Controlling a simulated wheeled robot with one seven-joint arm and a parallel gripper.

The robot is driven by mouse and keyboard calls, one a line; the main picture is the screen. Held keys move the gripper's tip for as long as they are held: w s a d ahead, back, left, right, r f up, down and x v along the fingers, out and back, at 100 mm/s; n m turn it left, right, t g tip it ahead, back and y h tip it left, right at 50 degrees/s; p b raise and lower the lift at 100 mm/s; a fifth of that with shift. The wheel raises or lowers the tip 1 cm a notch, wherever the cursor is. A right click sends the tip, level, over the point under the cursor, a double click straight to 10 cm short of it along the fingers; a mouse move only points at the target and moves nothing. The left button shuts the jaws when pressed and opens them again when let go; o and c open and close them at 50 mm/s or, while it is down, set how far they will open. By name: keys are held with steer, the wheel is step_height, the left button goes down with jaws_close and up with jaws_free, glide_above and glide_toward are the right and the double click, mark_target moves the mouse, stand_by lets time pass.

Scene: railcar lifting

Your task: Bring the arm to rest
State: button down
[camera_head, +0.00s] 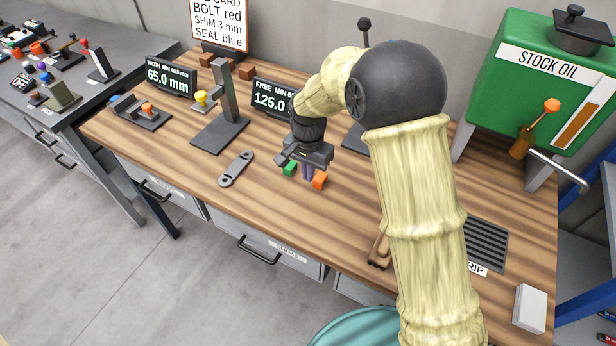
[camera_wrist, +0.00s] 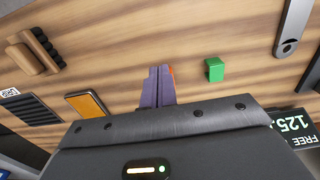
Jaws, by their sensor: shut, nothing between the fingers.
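My gripper (camera_head: 308,175) hangs over the middle of the wooden workbench, pointing down. Its two purple fingers are shut together with nothing between them, and they also show in the wrist view (camera_wrist: 158,85). A small green block (camera_head: 290,169) is just left of the fingers and an orange block (camera_head: 320,180) just right of them in the head view. In the wrist view the green block (camera_wrist: 215,69) lies apart from the fingers, and only a sliver of orange shows behind them. My arm reaches in from the lower right and hides part of the bench.
A grey link plate (camera_head: 236,169) and a gauge stand (camera_head: 220,135) are left of my gripper. Two displays stand behind, 65.0 mm (camera_head: 170,76) and 125.0 (camera_head: 272,98). A green stock oil tank (camera_head: 520,90) and a drip grate (camera_head: 487,243) are at right.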

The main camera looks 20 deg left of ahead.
steer(key=shift+d, duration=0.1)
stand_by(0.3)
steer(key=s+d+r+n+t, duration=0.1)
steer(key=s+d, duration=0.3)
steer(key=d, duration=0.5)
steer(key=s+d+r+n, duration=0.1)
steer(key=s+d+r, duration=0.2)
steer(key=d, duration=0.7)
steer(key=s+d+r+t, duration=0.1)
steer(key=s+d+r, duration=0.2)
steer(key=s+d, duration=0.3)
steer(key=d, duration=0.4)
steer(key=shift+n+t, duration=0.3)
steer(key=shift+n, duration=0.1)
steer(key=shift+s, duration=0.1)
